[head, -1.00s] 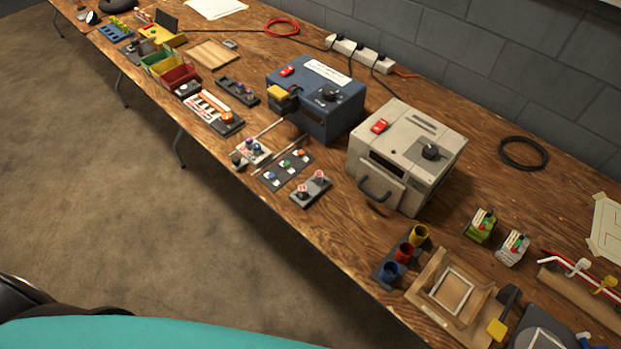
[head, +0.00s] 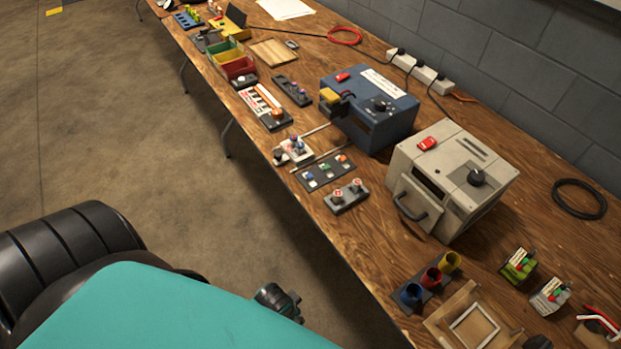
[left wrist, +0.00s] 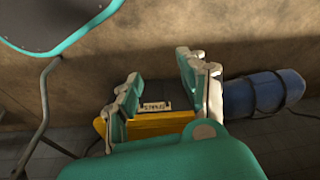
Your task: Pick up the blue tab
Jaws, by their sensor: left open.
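The blue tab (head: 309,177) is small and sits at the near-left end of a dark strip (head: 318,185) on the wooden bench in the head view. A green tab (head: 325,167) and an orange tab (head: 341,158) sit on the same strip. My left gripper (left wrist: 158,82) is open and empty in the left wrist view, its fingers apart, with a yellow box showing behind them. The blue tab is not visible in the left wrist view. My right gripper is not in view.
A grey block with two red-and-white knobs (head: 347,196) and a white block with knobs (head: 292,150) flank the strip. The blue machine (head: 370,110) and grey machine (head: 450,180) stand behind. The yellow box (left wrist: 160,126) and a blue cylinder (left wrist: 262,92) show in the wrist view.

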